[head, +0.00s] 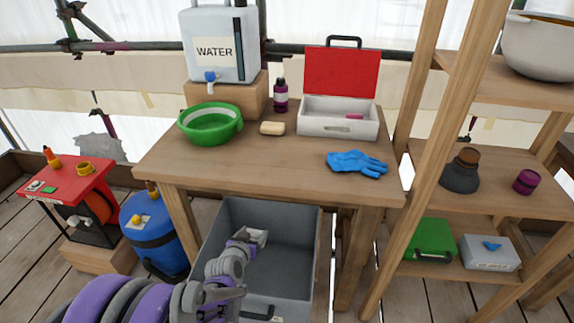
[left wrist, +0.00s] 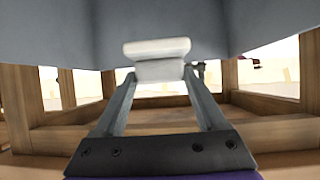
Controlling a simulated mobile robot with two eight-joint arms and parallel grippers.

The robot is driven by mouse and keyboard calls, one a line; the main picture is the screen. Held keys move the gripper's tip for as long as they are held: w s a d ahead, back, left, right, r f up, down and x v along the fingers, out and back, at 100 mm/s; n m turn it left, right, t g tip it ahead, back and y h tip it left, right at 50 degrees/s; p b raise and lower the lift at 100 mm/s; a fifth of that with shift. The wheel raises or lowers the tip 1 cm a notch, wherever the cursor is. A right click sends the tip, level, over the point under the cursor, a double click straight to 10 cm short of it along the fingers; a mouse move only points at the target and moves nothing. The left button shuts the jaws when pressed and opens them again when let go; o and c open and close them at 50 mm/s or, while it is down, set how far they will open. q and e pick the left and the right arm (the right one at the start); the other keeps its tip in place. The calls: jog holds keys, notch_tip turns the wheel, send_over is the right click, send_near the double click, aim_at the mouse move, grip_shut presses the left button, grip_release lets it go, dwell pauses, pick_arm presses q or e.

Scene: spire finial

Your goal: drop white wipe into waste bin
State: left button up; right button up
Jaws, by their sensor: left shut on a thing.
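The white wipe (head: 257,236) is a small folded pad. My left gripper (head: 249,243) is shut on it, and in the left wrist view the wipe (left wrist: 157,60) sits between the two fingertips (left wrist: 160,75). The grey open bin (head: 285,235) stands on the floor under the front of the table. In the head view the wipe and fingertips appear over the bin's opening, towards its left side. How high they are above the bin floor is hard to tell. The bin interior that shows looks empty. My right gripper is not in view.
The wooden table (head: 290,165) holds a green bowl (head: 210,123), soap (head: 272,128), a blue glove (head: 356,163), a red-lidded box (head: 338,118) and a water container (head: 220,45). A blue barrel (head: 153,235) stands left of the bin. Wooden shelves (head: 500,195) are at right.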

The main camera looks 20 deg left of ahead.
pick_arm(q)
jog(key=shift+f, duration=0.1)
jog(key=o, duration=1.4)
jog(key=p+v, duration=0.3)
jog(key=v, duration=0.8)
jog(key=shift+f, duration=0.1)
